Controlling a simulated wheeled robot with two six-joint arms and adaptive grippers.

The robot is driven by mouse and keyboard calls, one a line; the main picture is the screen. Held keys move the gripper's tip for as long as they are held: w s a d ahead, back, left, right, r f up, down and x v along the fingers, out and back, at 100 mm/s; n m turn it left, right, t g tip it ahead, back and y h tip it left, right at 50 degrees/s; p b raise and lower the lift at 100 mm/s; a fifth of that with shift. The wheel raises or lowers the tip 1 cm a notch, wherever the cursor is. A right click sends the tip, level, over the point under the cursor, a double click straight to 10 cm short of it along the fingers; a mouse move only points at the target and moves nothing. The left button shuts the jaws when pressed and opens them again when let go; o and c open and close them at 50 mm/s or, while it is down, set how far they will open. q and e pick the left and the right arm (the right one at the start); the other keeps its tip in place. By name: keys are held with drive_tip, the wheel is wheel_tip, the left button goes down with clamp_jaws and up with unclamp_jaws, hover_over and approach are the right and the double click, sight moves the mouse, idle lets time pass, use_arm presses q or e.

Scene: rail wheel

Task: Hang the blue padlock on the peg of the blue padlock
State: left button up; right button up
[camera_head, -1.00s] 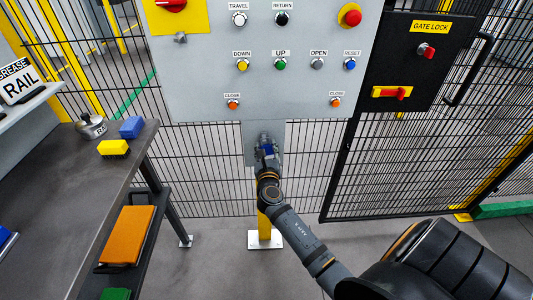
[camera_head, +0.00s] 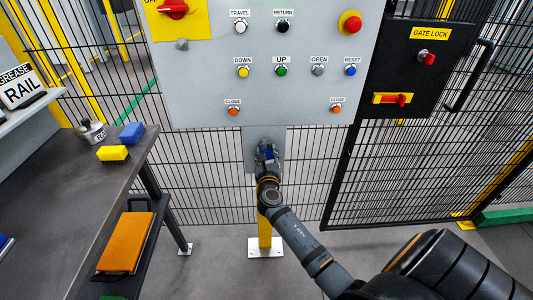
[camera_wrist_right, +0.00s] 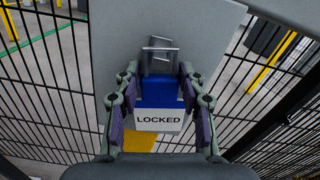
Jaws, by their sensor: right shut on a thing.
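My right gripper (camera_head: 267,155) is in front of the narrow grey plate below the control panel. It is shut on the blue padlock (camera_wrist_right: 158,92), whose white label reads LOCKED. In the right wrist view, the padlock sits upright between the two fingers (camera_wrist_right: 159,108). Its grey metal shackle (camera_wrist_right: 160,58) points up and away from the gripper, close in front of the grey plate (camera_wrist_right: 195,35). I cannot make out the peg apart from the shackle, or tell whether they touch. My left gripper is not in view.
The grey control panel (camera_head: 205,85) with buttons is above the right gripper. A dark gate (camera_head: 405,75) with wire mesh stands to the right. An orange pad (camera_head: 126,242) is below.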

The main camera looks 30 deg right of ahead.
drive_tip(key=o, duration=1.3)
drive_tip(key=v, duration=1.2)
drive_tip(key=shift+s, duration=0.1)
